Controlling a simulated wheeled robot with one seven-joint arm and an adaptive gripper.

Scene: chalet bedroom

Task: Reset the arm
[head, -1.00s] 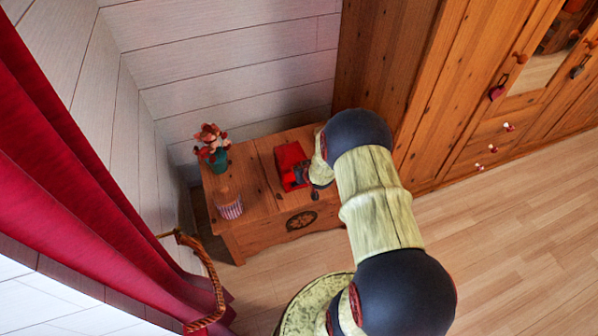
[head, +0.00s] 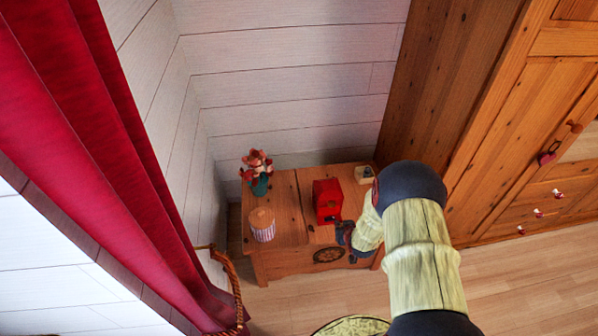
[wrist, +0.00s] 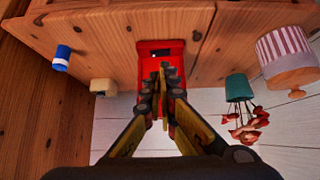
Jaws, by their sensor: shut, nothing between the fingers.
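My gripper (head: 345,236) is shut and empty at the front edge of a wooden chest (head: 288,210). In the wrist view its fingers (wrist: 163,82) come together in front of a red box (wrist: 150,50). The red box (head: 327,197) stands on the chest, just behind my gripper in the head view. I cannot tell whether the fingers touch it. My arm reaches in from the lower right and hides the chest's right end.
On the chest are a potted red flower (head: 258,178), a striped jar with a wooden lid (head: 262,224) and a small cream object (head: 364,174). The wrist view also shows a blue-and-white cylinder (wrist: 62,57). A wardrobe (head: 500,140) stands right, a red curtain (head: 90,120) left.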

